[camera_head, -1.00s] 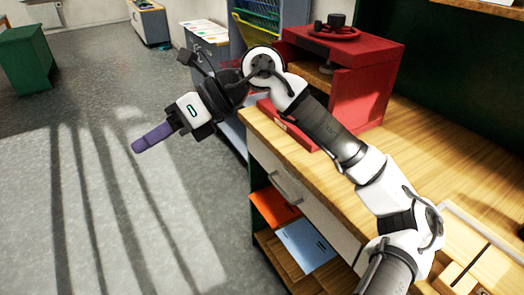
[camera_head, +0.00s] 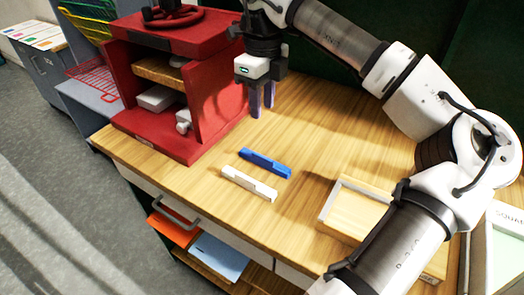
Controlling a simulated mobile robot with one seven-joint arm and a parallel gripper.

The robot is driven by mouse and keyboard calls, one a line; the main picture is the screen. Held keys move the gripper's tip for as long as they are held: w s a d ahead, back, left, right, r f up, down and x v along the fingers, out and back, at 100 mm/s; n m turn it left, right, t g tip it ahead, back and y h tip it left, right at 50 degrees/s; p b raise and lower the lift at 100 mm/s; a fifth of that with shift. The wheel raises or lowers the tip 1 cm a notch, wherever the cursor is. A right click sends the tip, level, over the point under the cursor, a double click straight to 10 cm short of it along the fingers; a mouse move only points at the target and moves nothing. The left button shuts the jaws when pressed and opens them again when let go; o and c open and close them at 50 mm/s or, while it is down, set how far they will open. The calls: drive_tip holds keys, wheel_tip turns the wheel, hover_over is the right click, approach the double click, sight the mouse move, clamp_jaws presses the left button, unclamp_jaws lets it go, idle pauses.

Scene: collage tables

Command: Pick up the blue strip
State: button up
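The blue strip (camera_head: 265,163) lies flat on the wooden table, just behind and parallel to a white strip (camera_head: 249,184). Both have a raised or notched part along their length. My gripper (camera_head: 262,101) hangs above the table beside the red cabinet, pointing down, with its purple fingers above and behind the blue strip. A gap shows between the two fingers, and nothing is seen between them. The gripper is apart from both strips.
A red cabinet (camera_head: 213,112) with a shelf stands left of my gripper. A wooden tray (camera_head: 332,203) sits to the right, partly behind my arm. The wooden table (camera_head: 215,212) is clear around the strips. A drawer handle (camera_head: 176,211) sticks out in front.

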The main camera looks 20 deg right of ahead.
drive_tip(key=p, duration=0.1)
hover_over(263, 156)
drive_tip(key=f, duration=0.7)
drive_tip(key=shift+w+f, duration=0.35)
drive_tip(key=f+p, duration=0.1)
drive_tip(key=f, duration=0.1)
drive_tip(key=s+f+p, duration=0.1)
drive_tip(key=f, duration=0.1)
drive_tip(key=shift+f, duration=0.35)
drive_tip(key=shift+w+f, duration=0.1)
drive_tip(key=shift+f, duration=0.3)
drive_tip(key=shift+c, duration=0.4)
clamp_jaws()
